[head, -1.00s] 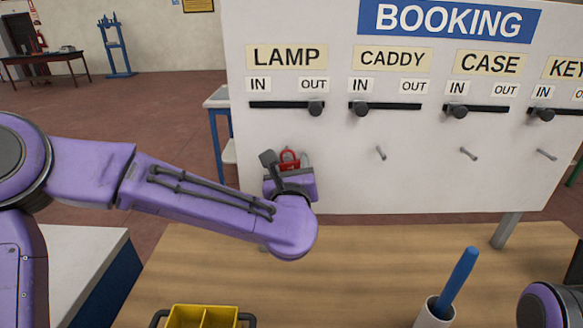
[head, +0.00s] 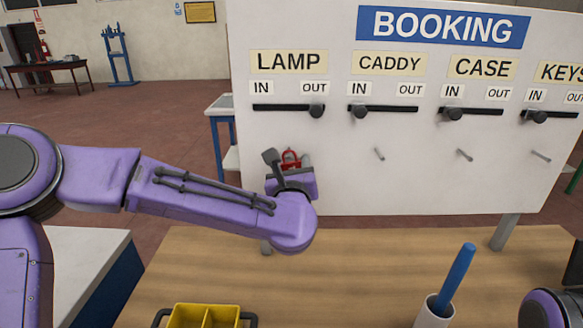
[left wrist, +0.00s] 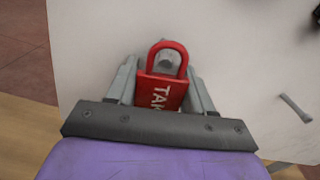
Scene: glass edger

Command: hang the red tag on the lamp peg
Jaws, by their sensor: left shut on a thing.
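The red tag (left wrist: 161,92), shaped like a padlock with a loop on top and white letters, is clamped between the fingers of my left gripper (left wrist: 160,84). In the head view the tag (head: 290,158) shows just beyond my left gripper (head: 290,170), in front of the board below the LAMP label (head: 289,62). In the left wrist view the grey end of the lamp peg (left wrist: 167,60) shows inside the tag's loop. I cannot tell how far the peg passes through it. My right gripper's fingers are not visible.
The LAMP slider knob (head: 317,110) stands at OUT; the CADDY knob (head: 360,110) stands at IN. The caddy peg (head: 379,154) and case peg (head: 465,155) are bare. A yellow caddy (head: 205,316) and a cup (head: 436,312) with a blue handle stand on the wooden table (head: 350,275).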

